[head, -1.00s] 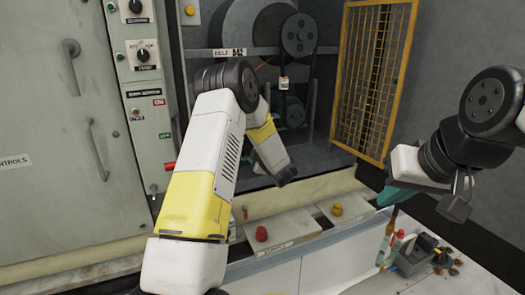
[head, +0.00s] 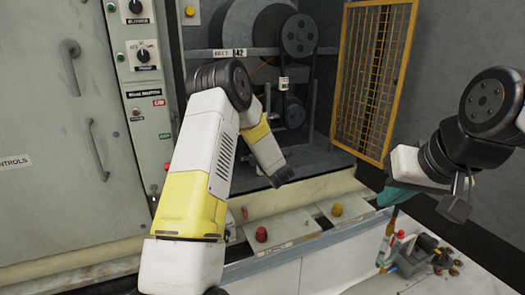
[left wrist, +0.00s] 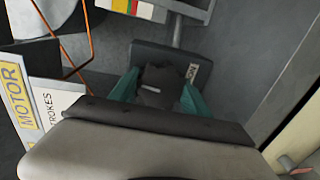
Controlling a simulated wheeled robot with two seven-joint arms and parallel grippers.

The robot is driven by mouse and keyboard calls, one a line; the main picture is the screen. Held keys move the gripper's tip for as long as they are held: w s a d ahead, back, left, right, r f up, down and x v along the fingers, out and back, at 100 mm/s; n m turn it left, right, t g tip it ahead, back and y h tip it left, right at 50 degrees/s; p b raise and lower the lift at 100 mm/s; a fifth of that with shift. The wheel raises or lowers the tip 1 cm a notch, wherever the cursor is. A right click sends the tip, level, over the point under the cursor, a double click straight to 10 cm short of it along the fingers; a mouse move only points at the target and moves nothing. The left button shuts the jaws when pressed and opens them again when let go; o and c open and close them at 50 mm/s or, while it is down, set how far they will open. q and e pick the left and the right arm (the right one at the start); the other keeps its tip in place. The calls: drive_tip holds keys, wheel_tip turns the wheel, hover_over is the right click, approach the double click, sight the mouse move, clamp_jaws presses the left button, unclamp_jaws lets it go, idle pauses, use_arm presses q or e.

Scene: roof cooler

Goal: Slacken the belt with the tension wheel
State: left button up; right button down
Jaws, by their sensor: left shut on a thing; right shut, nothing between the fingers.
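In the left wrist view the teal fingers of my left gripper (left wrist: 160,92) are shut on a dark knob with a pale mark, which looks like the tension wheel (left wrist: 158,76). In the head view my left arm reaches into the open cabinet bay, and its fingers and the wheel are hidden behind the hand. In the head view a dark pulley (head: 299,35) is above the motor (head: 292,110). My right gripper (head: 400,196) is shut and empty above the bench at right.
A yellow mesh guard (head: 374,80) stands open right of the bay. Control panels with switches (head: 143,52) are at left. A red button (head: 261,235) and a yellow one (head: 336,209) sit on the front ledge.

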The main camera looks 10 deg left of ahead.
use_arm(q)
drive_tip(key=shift+s+f, duration=0.1)
drive_tip(key=shift+f, duration=0.1)
drive_tip(key=o, duration=1.1)
drive_tip(key=shift+o, duration=1.3)
drive_tip(key=shift+r, duration=0.1)
drive_tip(key=f+v, duration=0.1)
drive_tip(key=v, duration=0.6)
drive_tip(key=shift+s+d+r, duration=0.2)
drive_tip(key=shift+s+r, duration=0.05)
drive_tip(key=shift+r, duration=0.25)
drive_tip(key=shift+r, duration=0.1)
